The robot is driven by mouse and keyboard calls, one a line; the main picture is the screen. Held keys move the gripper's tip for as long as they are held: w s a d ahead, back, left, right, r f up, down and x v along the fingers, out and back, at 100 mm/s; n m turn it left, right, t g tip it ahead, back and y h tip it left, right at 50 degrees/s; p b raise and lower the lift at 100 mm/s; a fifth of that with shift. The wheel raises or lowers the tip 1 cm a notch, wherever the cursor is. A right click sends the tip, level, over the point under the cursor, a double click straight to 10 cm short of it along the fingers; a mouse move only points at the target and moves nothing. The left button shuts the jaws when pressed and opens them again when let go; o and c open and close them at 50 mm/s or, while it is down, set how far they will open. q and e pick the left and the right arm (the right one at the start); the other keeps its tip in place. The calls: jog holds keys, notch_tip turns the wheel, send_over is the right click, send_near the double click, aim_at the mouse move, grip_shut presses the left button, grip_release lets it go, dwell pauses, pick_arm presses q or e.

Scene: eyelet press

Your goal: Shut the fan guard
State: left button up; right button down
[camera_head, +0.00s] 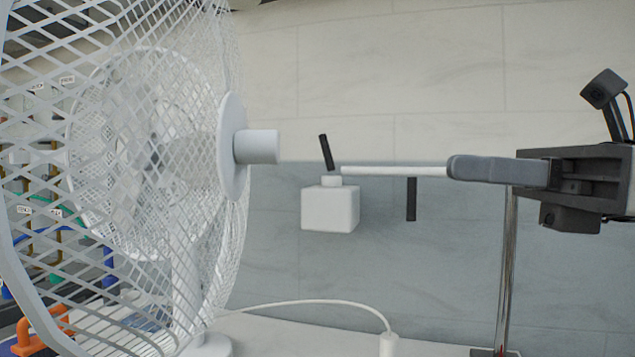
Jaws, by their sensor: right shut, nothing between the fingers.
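The white mesh fan guard (232,112) fills the left side, seen at a steep angle, with a round hub disc and a stubby white knob (258,146) pointing right. The white fan (155,150) shows through its mesh, farther back. The guard's hinge and latch cannot be made out. My right gripper (455,168) comes in from the right, pointing left. Its grey fingers are shut and hold nothing, well to the right of the knob with a wide gap. My left gripper is not in view.
A white rod (392,171) lines up with my right fingertips; I cannot tell whether they touch. A white block (330,208) lies between knob and gripper, with black bars (411,199) nearby. A chrome post (505,275) stands below the gripper. A white cable (320,302) crosses the bottom.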

aim_at(277, 151)
jog(key=a, duration=0.4)
jog(key=a+p, duration=0.1)
jog(key=a, duration=0.3)
jog(key=a+r+p, duration=0.1)
jog(key=a, duration=0.4)
jog(key=shift+w+r, duration=0.1)
jog(key=shift+w, duration=0.2)
jog(key=shift+a, duration=0.3)
